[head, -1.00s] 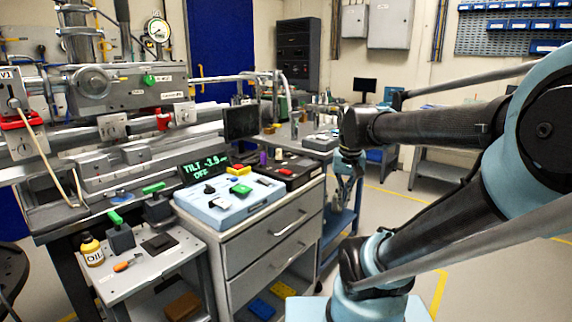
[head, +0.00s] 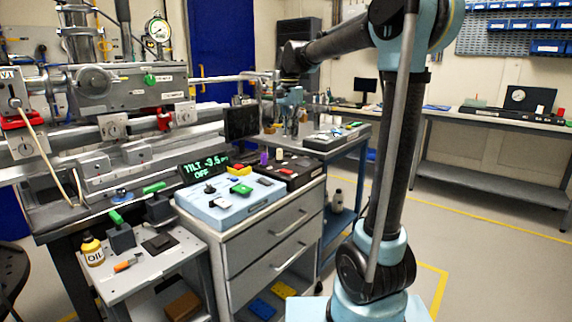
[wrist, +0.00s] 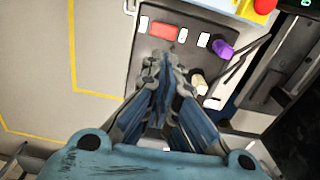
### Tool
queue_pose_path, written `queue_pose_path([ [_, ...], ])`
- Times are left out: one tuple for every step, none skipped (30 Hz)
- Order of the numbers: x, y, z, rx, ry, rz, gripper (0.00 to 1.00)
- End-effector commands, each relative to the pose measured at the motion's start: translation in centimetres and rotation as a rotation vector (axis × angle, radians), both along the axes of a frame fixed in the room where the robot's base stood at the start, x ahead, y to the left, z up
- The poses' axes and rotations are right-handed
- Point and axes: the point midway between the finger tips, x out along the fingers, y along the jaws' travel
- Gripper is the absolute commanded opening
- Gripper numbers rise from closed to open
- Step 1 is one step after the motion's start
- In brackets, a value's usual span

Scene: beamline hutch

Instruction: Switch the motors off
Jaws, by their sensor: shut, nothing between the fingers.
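A light blue control box (head: 232,203) sits on the grey drawer cabinet. It carries a black joystick, a green and a yellow part, dark switches and a red button on yellow (head: 238,170). A display (head: 203,168) behind it reads TILT, a blurred number, and OFF. Beside it is a black control box (head: 291,172); the wrist view shows its red rectangular part (wrist: 167,30), white labels, purple knob (wrist: 222,48) and cream knob (wrist: 199,83). My gripper (head: 294,132) is shut and empty, above and beyond the black box; its fingers (wrist: 168,62) cover part of that box in the wrist view.
A dark monitor (head: 241,122) stands behind the boxes. A blue cart (head: 345,160) with another panel is to the right. A low side table (head: 140,262) holds an oil bottle (head: 92,249). Open floor lies at right, before a bench (head: 490,165).

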Motion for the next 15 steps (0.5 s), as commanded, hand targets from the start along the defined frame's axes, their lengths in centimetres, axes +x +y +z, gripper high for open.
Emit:
queue_pose_path([
  [0.53, 0.58, 0.12, 0.0, 0.003, -0.008, 0.0],
  [0.73, 0.82, 0.17, -0.001, 0.003, -0.013, 0.0],
  [0.96, 1.06, 0.21, -0.002, 0.005, -0.019, 0.0],
  [1.07, 1.2, 0.23, -0.002, 0.005, -0.022, 0.0],
  [1.15, 1.29, 0.25, -0.002, 0.007, -0.024, 0.0],
  [1.2, 1.35, 0.26, -0.002, 0.007, -0.026, 0.0],
  [1.22, 1.37, 0.27, -0.002, 0.007, -0.027, 0.0],
  [1.22, 1.37, 0.27, -0.002, 0.007, -0.027, 0.0],
  [1.22, 1.36, 0.27, -0.002, 0.007, -0.027, 0.0],
  [1.21, 1.35, 0.27, -0.002, 0.007, -0.027, 0.0],
  [1.2, 1.35, 0.27, -0.002, 0.007, -0.027, 0.0],
  [1.2, 1.34, 0.27, -0.002, 0.007, -0.027, 0.0],
  [1.21, 1.33, 0.27, -0.002, 0.007, -0.027, 0.0],
  [1.2, 1.32, 0.27, -0.002, 0.007, -0.027, 0.0],
  [1.2, 1.32, 0.25, -0.002, 0.007, -0.027, 0.0],
])
